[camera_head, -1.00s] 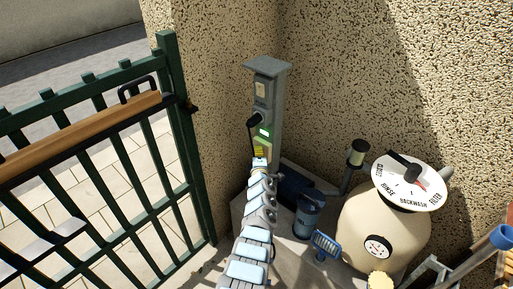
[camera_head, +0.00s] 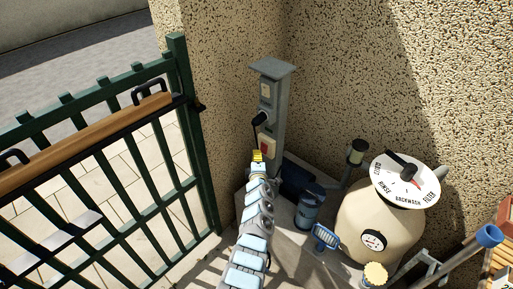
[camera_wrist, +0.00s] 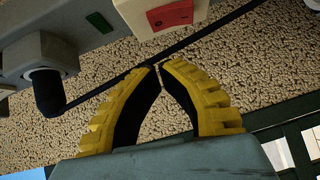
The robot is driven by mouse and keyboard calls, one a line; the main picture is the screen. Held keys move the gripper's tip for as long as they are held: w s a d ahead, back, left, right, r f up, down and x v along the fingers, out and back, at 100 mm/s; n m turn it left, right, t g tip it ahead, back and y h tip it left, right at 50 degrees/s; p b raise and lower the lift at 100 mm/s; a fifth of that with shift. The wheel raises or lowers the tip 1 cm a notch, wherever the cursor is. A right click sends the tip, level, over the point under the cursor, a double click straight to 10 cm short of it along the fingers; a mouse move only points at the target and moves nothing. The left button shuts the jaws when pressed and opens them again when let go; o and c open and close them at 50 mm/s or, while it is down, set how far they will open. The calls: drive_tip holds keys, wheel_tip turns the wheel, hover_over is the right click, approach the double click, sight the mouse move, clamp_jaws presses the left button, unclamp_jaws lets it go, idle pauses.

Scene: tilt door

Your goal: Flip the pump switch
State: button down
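The pump switch is a cream box with a red face (camera_head: 267,145), low on the front of a grey post. In the wrist view the red face (camera_wrist: 168,14) shows at the top edge, partly cut off, with a small dark mark. My gripper has yellow, dark-padded fingers (camera_wrist: 157,66). Their tips are together with nothing visible between them. The tips look just short of the red box, apart from it in the picture. In the head view my gripper (camera_head: 257,156) is just below and left of the switch.
A black plug (camera_wrist: 47,92) with a cord sits in the post above the switch; the cord runs behind my fingers. A small dark green rectangle (camera_wrist: 99,22) is on the post. A green gate (camera_head: 175,110) stands left. A filter tank (camera_head: 380,222) and blue pump strainer (camera_head: 309,205) stand right.

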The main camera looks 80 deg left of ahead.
drive_tip(key=p+v, duration=0.5)
drive_tip(key=v, duration=0.2)
drive_tip(key=shift+d, duration=0.3)
drive_tip(key=shift+s, duration=0.15)
idle(0.4)
